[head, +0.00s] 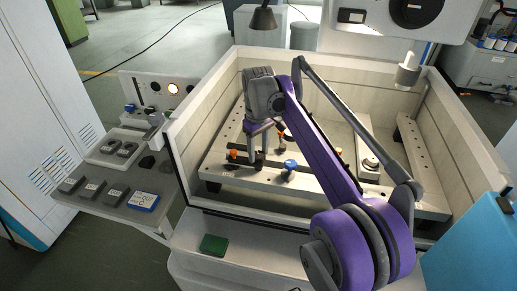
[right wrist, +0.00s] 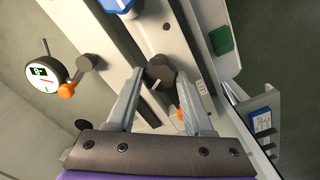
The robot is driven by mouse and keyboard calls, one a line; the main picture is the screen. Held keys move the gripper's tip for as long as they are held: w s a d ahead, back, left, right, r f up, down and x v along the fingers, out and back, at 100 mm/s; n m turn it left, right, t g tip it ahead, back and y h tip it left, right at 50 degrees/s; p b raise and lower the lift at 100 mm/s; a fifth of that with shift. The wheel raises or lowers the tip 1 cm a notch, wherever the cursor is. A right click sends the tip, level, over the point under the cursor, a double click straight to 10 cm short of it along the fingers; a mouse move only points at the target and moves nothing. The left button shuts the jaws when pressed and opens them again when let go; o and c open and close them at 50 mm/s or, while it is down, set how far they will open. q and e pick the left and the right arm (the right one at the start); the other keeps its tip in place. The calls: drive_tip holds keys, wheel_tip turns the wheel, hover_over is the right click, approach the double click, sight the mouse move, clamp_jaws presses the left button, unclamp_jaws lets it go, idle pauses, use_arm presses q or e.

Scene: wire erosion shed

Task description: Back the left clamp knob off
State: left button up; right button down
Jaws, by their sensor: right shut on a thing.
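The left clamp knob (right wrist: 160,70), dark and rounded with a small pale pointer, sits between the fingertips of my right gripper (right wrist: 159,78) in the right wrist view. The fingers are shut on it from both sides. In the head view my right gripper (head: 257,163) points down at the left front of the fixture inside the tank, and its fingers largely hide the knob. A small orange part (right wrist: 180,113) shows beside the right finger. A small label (right wrist: 202,87) lies near the knob. My left gripper is in neither view.
A blue knob (head: 290,166) stands right of my gripper on the fixture. A dial gauge (right wrist: 45,70) shows in the right wrist view. The tank's front wall (head: 255,217) is close, with a green pad (head: 213,245) on the ledge outside. A side shelf (head: 84,203) holds grey blocks.

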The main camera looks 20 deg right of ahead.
sight(258, 154)
drive_tip(key=n+p, duration=0.1)
drive_tip(key=n, duration=0.2)
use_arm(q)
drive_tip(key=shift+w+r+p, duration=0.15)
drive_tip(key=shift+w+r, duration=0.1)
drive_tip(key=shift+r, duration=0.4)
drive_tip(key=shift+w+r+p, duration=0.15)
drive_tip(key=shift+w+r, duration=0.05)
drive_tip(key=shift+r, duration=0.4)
use_arm(e)
drive_tip(key=shift+n, duration=2)
drive_tip(key=shift+c, duration=1.4)
unclamp_jaws()
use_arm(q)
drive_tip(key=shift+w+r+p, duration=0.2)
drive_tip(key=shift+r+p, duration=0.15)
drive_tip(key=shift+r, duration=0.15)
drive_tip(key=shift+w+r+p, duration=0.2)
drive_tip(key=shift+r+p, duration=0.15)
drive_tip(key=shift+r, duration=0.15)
use_arm(e)
wheel_tip(258, 154, up, 11)
